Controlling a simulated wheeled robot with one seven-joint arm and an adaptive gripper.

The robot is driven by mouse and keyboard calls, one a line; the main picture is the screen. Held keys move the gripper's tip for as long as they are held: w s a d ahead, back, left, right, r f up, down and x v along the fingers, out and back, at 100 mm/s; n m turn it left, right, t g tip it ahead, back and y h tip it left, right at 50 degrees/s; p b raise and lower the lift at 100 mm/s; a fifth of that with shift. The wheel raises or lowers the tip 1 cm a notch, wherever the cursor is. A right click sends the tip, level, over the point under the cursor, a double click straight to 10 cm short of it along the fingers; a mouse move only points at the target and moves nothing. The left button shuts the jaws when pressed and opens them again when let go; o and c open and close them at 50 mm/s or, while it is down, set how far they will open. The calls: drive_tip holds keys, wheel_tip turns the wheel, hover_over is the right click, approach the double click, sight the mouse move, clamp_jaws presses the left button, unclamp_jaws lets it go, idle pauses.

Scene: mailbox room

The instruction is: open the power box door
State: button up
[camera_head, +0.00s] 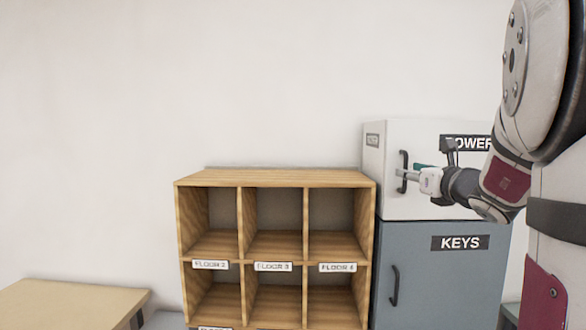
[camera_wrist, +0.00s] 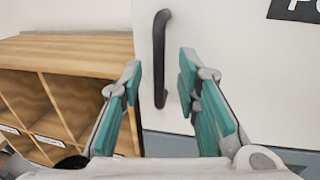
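The power box (camera_head: 420,205) is a white cabinet labelled POWER, standing on top of the grey KEYS cabinet. Its door looks shut. A black vertical handle (camera_head: 403,171) is on the left side of the door. In the wrist view the handle (camera_wrist: 160,58) stands ahead, between the lines of the two fingers. My gripper (camera_head: 408,174) is at the handle's height, in front of the door. In the wrist view my gripper (camera_wrist: 160,85) has its teal-padded fingers apart, with nothing clamped between them. I cannot tell how much gap is left between fingertips and handle.
A wooden cubby shelf (camera_head: 275,178) with floor labels stands left of the cabinets. The grey KEYS cabinet (camera_head: 440,275) with its own handle is below the power box. A wooden table (camera_head: 70,300) is at the lower left. The wall above the shelf is bare.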

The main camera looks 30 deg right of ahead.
drive_tip(key=shift+x, duration=1.5)
clamp_jaws()
